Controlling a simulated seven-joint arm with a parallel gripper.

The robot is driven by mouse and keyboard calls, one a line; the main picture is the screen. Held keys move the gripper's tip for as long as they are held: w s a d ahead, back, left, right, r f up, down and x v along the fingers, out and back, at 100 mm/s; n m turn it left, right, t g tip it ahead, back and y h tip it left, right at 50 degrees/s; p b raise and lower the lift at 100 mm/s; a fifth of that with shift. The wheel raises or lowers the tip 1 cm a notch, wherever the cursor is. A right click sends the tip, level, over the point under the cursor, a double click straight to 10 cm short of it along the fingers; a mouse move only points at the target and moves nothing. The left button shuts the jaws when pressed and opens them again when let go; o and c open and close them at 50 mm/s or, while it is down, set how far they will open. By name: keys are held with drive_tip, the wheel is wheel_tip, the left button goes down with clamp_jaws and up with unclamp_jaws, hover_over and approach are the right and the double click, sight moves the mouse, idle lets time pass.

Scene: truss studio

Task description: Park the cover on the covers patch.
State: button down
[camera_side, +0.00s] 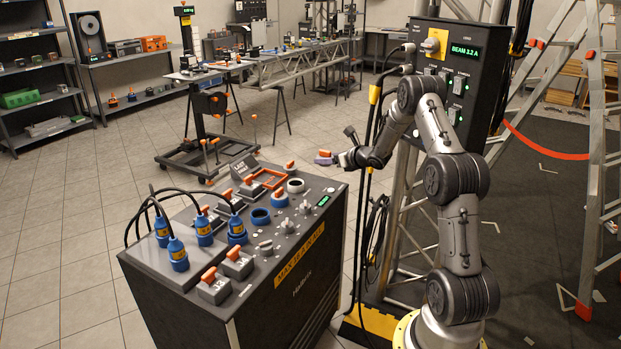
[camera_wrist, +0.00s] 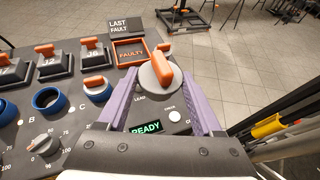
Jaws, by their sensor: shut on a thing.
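My gripper (camera_side: 327,158) has purple fingers and is held in the air at the far right of the control desk. In the wrist view, my gripper (camera_wrist: 162,88) is shut on the cover (camera_wrist: 149,82), a pale round cap with an orange handle. The cover hides part of the desk top behind it, above the label LEAD. A similar cap (camera_wrist: 95,86) sits on a blue socket to the left. I cannot make out a patch marked for covers in either view.
The desk top (camera_side: 150,240) carries blue plugs with black cables (camera_side: 177,255), open blue sockets (camera_wrist: 48,101), orange-levered switches and knobs. An orange-framed tray marked FAULTY (camera_wrist: 130,53) lies beside the LAST FAULT sign (camera_wrist: 125,24). Dark upright equipment (camera_side: 440,75) stands behind my arm.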

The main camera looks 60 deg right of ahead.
drive_tip(key=w+d+f, duration=0.4)
drive_tip(key=w+d, duration=0.2)
hover_over(315, 181)
drive_tip(key=f, duration=0.3)
drive_tip(key=s+f, duration=0.1)
drive_tip(key=shift+a+f, duration=0.15)
drive_tip(key=shift+a, duration=0.25)
drive_tip(key=shift+w+d+f, duration=0.35)
drive_tip(key=shift+w+f, duration=0.05)
drive_tip(key=shift+f, duration=0.2)
drive_tip(key=shift+w+d+f, duration=0.1)
drive_tip(key=shift+f, duration=1.5)
drive_tip(key=shift+f, duration=0.15)
drive_tip(key=shift+c, duration=0.2)
unclamp_jaws()
